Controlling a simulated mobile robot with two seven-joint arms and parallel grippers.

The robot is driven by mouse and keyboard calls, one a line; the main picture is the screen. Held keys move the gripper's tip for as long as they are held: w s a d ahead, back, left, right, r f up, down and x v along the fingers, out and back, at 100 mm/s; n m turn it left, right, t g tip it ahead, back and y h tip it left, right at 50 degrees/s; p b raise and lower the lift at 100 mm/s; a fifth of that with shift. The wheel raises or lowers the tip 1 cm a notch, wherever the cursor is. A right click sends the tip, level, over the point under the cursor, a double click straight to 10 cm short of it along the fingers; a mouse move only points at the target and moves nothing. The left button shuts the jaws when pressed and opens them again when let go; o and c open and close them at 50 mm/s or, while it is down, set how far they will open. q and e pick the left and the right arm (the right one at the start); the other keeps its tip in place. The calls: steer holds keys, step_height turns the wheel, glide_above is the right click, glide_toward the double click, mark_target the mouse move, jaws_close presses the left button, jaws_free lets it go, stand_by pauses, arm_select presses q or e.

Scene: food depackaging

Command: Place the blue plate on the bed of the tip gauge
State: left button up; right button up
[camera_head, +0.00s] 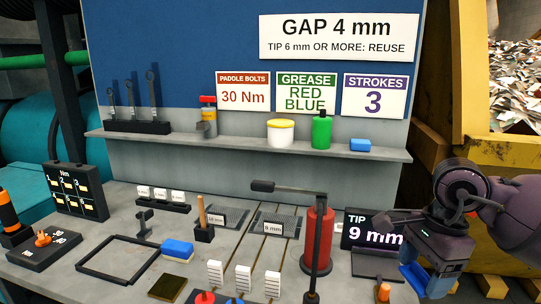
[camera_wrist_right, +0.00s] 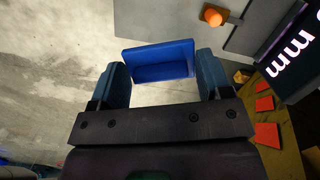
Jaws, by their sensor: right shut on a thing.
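My right gripper (camera_head: 428,283) is at the right of the bench, right of the tip gauge. It is shut on the blue plate (camera_head: 411,277), which is held tilted near the bench's right edge. In the right wrist view the blue plate (camera_wrist_right: 158,62) spans between the two fingers of my right gripper (camera_wrist_right: 163,85). The tip gauge (camera_head: 372,234) has a dark screen reading "TIP 9 mm". Its dark flat bed (camera_head: 372,264) lies in front of the screen, with an orange knob (camera_head: 384,291) near it. The plate is apart from the bed. My left gripper is out of view.
A red cylinder (camera_head: 317,240) with a dark lever stands left of the gauge. A blue block (camera_head: 177,248) lies by a black square frame (camera_head: 118,259). A shelf (camera_head: 240,145) holds a green bottle (camera_head: 321,132) and a tub. A yellow container (camera_head: 455,90) stands behind my right arm.

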mark_target(412, 273)
steer(key=f+n, duration=0.1)
steer(key=n, duration=0.1)
steer(key=f+n, duration=0.1)
steer(key=n, duration=0.1)
steer(key=w+a+f+n, duration=0.1)
steer(key=n, duration=0.2)
steer(key=shift+a+f+g, duration=0.1)
steer(key=shift+g, duration=0.3)
steer(key=a+f+n, duration=0.1)
steer(key=f+n, duration=0.2)
steer(key=a+f+n+h, duration=0.1)
steer(key=f+n, duration=0.2)
steer(key=a+f+n, duration=0.1)
steer(key=f+n, duration=0.2)
steer(key=shift+w, duration=0.3)
steer(key=shift+a+f, duration=0.25)
steer(key=shift+a, duration=0.05)
steer(key=shift+a+r, duration=0.25)
